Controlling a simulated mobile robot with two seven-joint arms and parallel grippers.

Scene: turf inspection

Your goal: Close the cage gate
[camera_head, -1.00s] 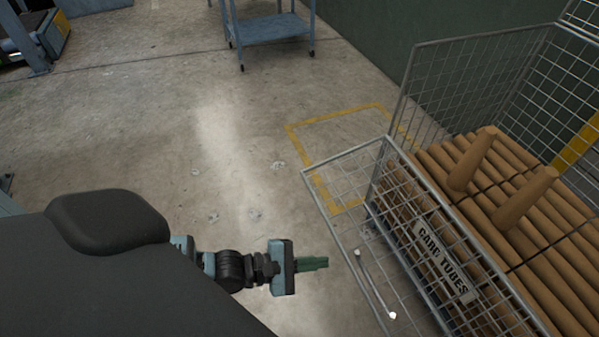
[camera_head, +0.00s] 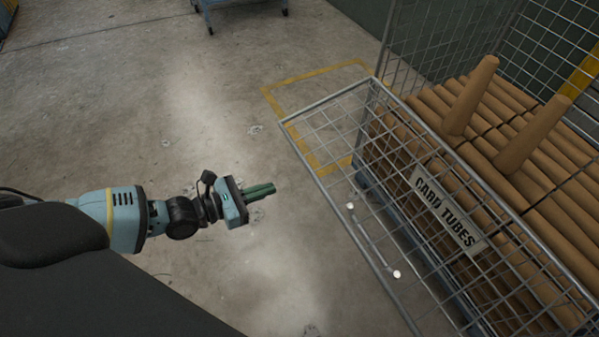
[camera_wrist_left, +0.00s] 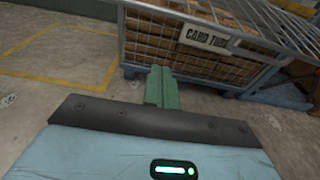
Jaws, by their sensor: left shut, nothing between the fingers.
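The cage gate (camera_head: 330,130) is a grey wire-mesh panel at the near left of the wire cage. It stands out from the cage's corner at an angle, open. A pale bar handle (camera_head: 373,243) with bright ends is on it. The cage (camera_head: 480,205) bears a "CARD TUBES" sign. My left gripper (camera_head: 272,188) has its green fingers shut and empty, left of the gate and apart from it. The fingers (camera_wrist_left: 162,88) also show in the left wrist view, pointing toward the cage (camera_wrist_left: 140,45). My right gripper is not in view.
Brown card tubes (camera_head: 500,110) fill the cage, with two standing up at an angle. A yellow floor outline (camera_head: 315,75) lies beyond the gate. A blue trolley (camera_head: 240,5) stands at the back. The concrete floor left of the gate is clear.

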